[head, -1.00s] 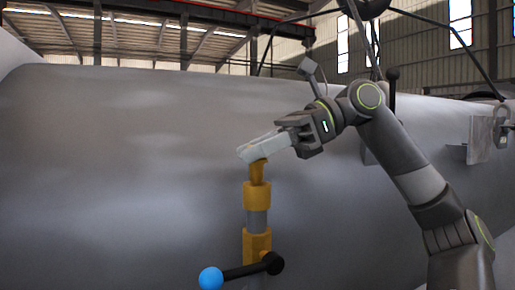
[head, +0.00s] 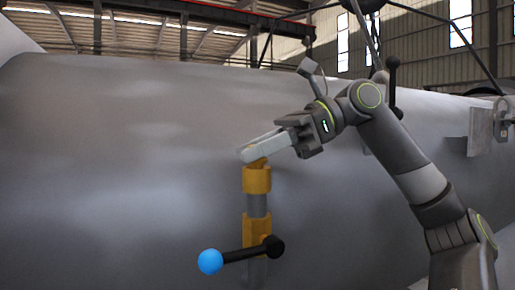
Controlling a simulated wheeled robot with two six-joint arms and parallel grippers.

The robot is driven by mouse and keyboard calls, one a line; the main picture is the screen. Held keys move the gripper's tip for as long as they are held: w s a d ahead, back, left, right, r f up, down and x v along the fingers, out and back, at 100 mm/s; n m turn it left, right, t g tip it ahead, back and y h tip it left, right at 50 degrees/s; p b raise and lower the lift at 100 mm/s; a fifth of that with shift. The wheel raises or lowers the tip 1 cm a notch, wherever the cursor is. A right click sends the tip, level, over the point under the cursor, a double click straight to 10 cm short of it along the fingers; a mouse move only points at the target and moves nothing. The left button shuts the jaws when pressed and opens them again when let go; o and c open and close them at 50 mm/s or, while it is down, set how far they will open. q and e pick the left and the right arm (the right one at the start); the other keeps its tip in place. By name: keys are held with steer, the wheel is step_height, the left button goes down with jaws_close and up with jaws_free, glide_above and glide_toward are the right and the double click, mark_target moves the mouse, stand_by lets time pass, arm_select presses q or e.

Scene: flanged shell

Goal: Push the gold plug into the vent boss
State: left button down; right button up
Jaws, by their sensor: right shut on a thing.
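The gold plug (head: 257,163) shows as a short yellow piece under the fingertips of my right gripper (head: 252,153). My right gripper is shut on it, reaching in from the right and slightly downward. The vent boss, whose gold collar (head: 257,180) shows, stands upright directly below the plug. The plug's lower end meets the collar's top, and I cannot tell how deep it sits inside. Below the collar are a grey section and a gold valve body (head: 256,243). My left gripper is not in view.
A black lever with a blue ball (head: 210,262) sticks out left from the valve body. The large grey shell (head: 120,150) fills the background behind the boss. A black knob (head: 392,64) stands behind my right arm, and a grey bracket (head: 482,132) is at the right.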

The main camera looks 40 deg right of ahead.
steer(key=shift+f, duration=0.4)
steer(key=o, duration=1)
steer(key=shift+r, duration=0.1)
steer(key=v, duration=1.7)
steer(key=shift+s+d, duration=0.1)
steer(key=shift+d, duration=0.15)
